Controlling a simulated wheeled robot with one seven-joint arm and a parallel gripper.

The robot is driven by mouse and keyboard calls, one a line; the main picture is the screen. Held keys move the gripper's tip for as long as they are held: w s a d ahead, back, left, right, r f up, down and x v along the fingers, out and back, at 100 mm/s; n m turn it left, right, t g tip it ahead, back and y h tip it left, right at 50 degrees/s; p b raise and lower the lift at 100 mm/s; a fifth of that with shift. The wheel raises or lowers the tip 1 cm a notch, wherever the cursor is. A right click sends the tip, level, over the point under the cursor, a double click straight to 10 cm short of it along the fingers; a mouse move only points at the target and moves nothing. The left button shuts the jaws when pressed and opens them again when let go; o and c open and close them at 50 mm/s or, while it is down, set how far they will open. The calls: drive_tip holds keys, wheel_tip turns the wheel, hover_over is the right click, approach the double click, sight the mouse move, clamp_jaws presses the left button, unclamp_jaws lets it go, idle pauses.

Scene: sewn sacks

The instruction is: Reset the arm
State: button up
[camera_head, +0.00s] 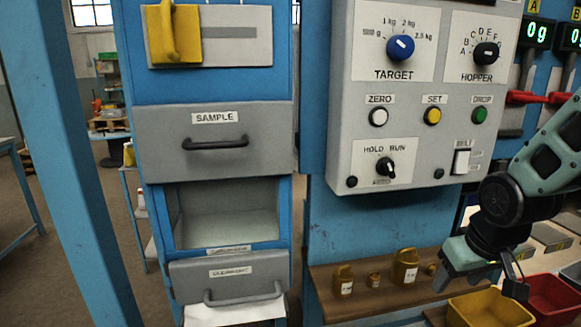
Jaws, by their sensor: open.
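My arm (552,150) comes in from the right edge, green-grey with black joints, and bends down at a black wrist joint (500,200). My gripper (480,286) hangs at the lower right, pointing down, with its fingers apart. I see nothing between the fingers. In this view it overlaps the right end of the wooden shelf (330,285) and the area above the yellow bin (488,309).
A red bin (552,296) stands beside the yellow one. Several brass weights (404,266) stand on the shelf. The grey control panel (345,110) is left of my arm. The SAMPLE drawer (215,160) is shut; an open compartment (227,215) lies below it.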

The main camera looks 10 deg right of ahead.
drive_tip(key=s+a+r+n+g, duration=0.1)
drive_tip(key=s+a+n, duration=0.2)
drive_tip(key=s+a, duration=0.5)
drive_tip(key=s+a+r+n+g+y, duration=0.1)
drive_tip(key=s+a+n, duration=0.3)
drive_tip(key=s+a, duration=0.4)
drive_tip(key=a+g, duration=0.1)
drive_tip(key=a, duration=0.4)
drive_tip(key=shift+r, duration=0.35)
